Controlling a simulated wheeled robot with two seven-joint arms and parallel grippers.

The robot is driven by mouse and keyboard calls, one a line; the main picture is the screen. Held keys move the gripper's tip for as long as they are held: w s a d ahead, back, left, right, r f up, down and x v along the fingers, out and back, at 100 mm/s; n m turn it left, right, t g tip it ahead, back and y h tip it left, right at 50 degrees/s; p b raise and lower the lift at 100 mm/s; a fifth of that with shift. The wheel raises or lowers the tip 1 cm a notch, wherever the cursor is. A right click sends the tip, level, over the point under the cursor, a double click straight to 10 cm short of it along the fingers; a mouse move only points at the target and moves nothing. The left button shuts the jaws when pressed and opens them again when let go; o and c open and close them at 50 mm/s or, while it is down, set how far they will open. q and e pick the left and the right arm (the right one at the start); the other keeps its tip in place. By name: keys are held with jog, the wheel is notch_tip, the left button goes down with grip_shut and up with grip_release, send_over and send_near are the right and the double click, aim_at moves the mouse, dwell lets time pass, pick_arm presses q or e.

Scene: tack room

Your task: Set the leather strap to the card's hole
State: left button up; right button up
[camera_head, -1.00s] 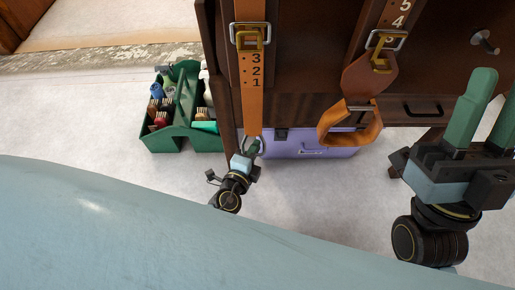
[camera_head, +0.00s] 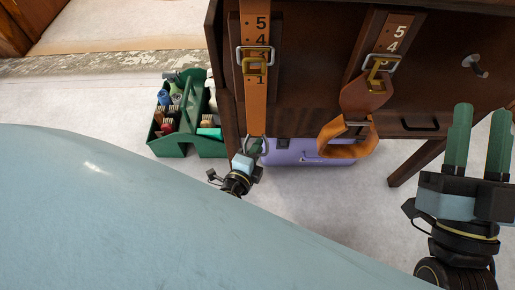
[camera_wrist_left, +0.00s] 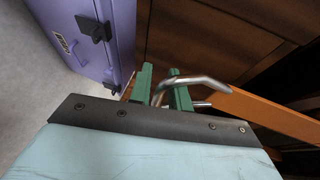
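The leather strap (camera_head: 257,105) hangs on the left of the dark wooden cabinet, printed with numbers. Its buckle (camera_head: 254,57) sits around the 3 to 2 marks; 5 and 4 show above it and 1 below. A metal ring (camera_wrist_left: 193,81) is at the strap's lower end. My left gripper (camera_head: 256,148) is at this ring; in the left wrist view its green fingers (camera_wrist_left: 163,79) stand either side of the ring's bar and appear closed on it. My right gripper (camera_head: 479,124) is open and empty at the right. I cannot make out a card.
A second numbered strap (camera_head: 397,35) with a buckle and brown leather loop (camera_head: 345,150) hangs to the right. A purple case (camera_head: 300,152) stands below, a green tote (camera_head: 178,148) with bottles and brushes at left. A pale blue rounded surface (camera_head: 120,210) fills the foreground.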

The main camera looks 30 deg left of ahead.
pick_arm(q)
jog(key=shift+o, duration=1)
